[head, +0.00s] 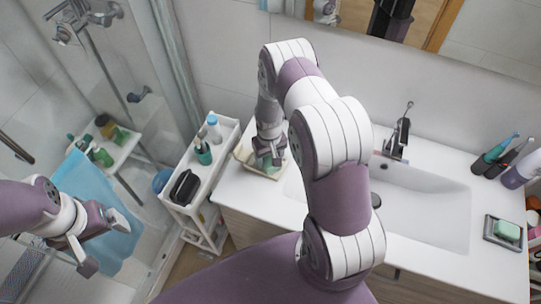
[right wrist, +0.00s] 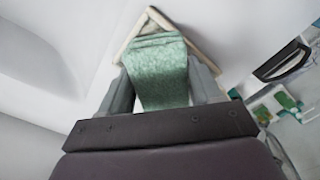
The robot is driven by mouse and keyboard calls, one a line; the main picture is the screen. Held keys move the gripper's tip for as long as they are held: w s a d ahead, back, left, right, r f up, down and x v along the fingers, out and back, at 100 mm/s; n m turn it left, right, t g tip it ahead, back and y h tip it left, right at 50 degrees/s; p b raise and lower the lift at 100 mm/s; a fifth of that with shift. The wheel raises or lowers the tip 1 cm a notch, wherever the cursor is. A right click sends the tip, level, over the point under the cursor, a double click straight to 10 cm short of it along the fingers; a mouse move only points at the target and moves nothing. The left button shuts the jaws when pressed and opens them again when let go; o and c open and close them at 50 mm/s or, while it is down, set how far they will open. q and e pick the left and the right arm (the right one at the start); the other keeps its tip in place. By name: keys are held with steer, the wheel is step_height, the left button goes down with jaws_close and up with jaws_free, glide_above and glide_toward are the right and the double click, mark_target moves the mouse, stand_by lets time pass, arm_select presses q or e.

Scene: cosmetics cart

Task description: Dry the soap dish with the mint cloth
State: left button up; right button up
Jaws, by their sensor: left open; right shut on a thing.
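The mint cloth (right wrist: 160,72) is folded and sits between the fingers of my right gripper (right wrist: 163,85) in the right wrist view. In the head view my right gripper (head: 268,155) points down over a beige-rimmed tray (head: 242,155) at the left end of the counter. The tray rim (right wrist: 198,48) shows behind the cloth; I cannot tell whether the cloth touches the tray. The dark soap dish (head: 489,236) lies at the counter's right side with a green soap (head: 507,231) on it. My left gripper (head: 106,242) is open and empty at the lower left.
The sink basin (head: 435,205) and faucet (head: 397,140) lie between the tray and the soap dish. Toothbrush cups (head: 482,164) stand at the back right. A white cart (head: 190,212) with bottles stands left of the counter. My right arm hides part of the basin.

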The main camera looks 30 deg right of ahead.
steer(key=shift+d+f, duration=0.1)
steer(key=shift+f, duration=0.1)
steer(key=shift+f+b, duration=0.2)
steer(key=shift+b, duration=0.15)
steer(key=shift+w, duration=0.1)
